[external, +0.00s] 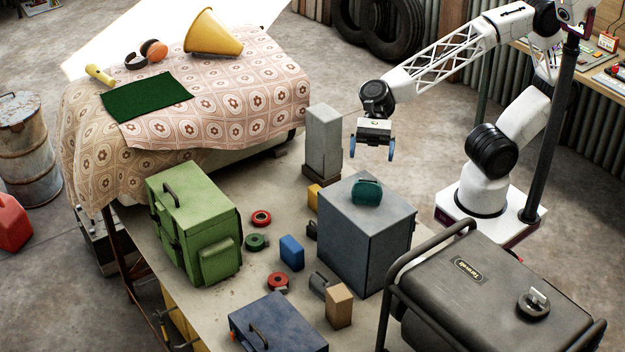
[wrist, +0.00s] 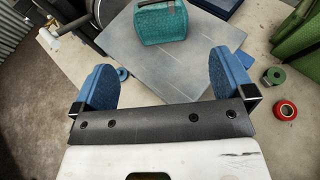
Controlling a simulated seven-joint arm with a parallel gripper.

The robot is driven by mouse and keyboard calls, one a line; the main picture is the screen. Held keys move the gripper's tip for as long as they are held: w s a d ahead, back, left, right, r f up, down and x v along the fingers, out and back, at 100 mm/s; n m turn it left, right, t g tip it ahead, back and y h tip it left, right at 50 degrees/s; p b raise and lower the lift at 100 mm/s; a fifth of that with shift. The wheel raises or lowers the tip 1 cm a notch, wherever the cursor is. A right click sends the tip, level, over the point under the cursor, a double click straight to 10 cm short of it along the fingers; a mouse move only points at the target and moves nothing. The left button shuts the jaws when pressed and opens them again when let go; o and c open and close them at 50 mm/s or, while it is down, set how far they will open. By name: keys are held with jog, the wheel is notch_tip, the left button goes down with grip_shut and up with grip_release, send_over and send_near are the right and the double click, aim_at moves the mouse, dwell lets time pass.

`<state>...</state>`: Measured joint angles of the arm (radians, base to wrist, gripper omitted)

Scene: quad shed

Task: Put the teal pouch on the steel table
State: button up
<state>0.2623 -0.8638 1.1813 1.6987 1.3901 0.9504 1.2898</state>
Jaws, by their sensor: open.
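The teal pouch (external: 367,192) lies on top of a tall grey box (external: 350,240). In the wrist view the pouch (wrist: 161,22) is at the top middle, beyond the fingertips, on the grey box top (wrist: 150,62). My gripper (external: 372,150) is open and empty, above and behind the box in the external view, apart from the pouch. In the wrist view its two blue fingers (wrist: 166,78) are spread wide. The grey box stands on a pale worktop (external: 180,262); I cannot tell whether this is the steel table.
A patterned cloth (external: 215,120) covers a raised surface at the back left, holding a yellow cone (external: 213,34), headphones and a dark green mat (external: 147,97). A green case (external: 195,220), tape rolls and small blocks crowd the worktop. A dark generator (external: 490,290) stands front right.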

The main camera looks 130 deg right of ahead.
jog(key=s+f+n+g+h, duration=0.1)
jog(key=s+n+g+h, duration=0.6)
jog(key=s+n, duration=1.9)
jog(key=s+h, duration=0.2)
jog(key=shift+s+a+f+n+h, duration=0.15)
jog(key=shift+a+f+n+h, duration=0.1)
jog(key=shift+f+n+h, duration=0.15)
jog(key=c, duration=0.6)
